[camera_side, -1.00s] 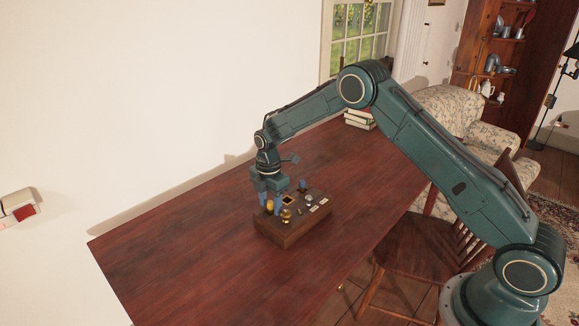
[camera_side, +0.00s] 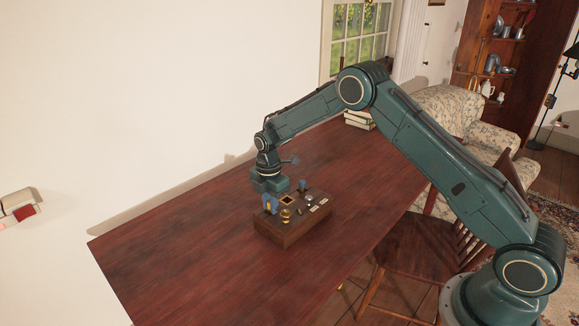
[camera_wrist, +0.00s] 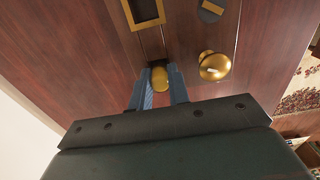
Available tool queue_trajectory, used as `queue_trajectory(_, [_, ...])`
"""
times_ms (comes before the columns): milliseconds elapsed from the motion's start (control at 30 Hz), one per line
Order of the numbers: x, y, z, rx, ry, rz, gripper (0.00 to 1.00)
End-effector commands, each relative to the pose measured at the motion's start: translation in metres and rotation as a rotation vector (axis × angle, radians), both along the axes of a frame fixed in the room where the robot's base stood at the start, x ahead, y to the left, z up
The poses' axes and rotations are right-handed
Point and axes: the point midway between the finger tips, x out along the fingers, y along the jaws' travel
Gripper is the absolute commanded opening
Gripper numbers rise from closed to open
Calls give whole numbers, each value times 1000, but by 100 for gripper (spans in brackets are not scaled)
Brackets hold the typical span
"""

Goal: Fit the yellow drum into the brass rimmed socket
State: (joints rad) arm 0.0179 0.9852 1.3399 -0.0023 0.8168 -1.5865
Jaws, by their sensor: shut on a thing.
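The yellow drum (camera_wrist: 160,77) sits between my gripper's blue fingers in the wrist view. My gripper (camera_side: 270,205) is shut on it at the left end of the wooden box (camera_side: 290,233). In the side view the fingers mostly hide the drum. I cannot tell whether its base still touches the box. The brass rimmed socket (camera_side: 287,199) is a square, dark opening in the box top. It also shows at the top edge of the wrist view (camera_wrist: 148,24), apart from the drum and cut off by the frame.
A brass knob-like piece (camera_wrist: 213,66) stands on the box to the right of the drum in the wrist view.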

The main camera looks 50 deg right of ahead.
Motion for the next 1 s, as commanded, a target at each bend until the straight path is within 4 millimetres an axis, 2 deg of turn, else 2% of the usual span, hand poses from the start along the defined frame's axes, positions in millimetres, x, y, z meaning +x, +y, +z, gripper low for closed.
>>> queue_trajectory(267, [0,0,5,0,-1,0,0])
queue_trajectory(467, [1,0,23,0,-4,0,0])
queue_trajectory(667, [1,0,56,-1,-6,0,0])
queue_trajectory(1000, [1,0,129,-1,-6,0,0])
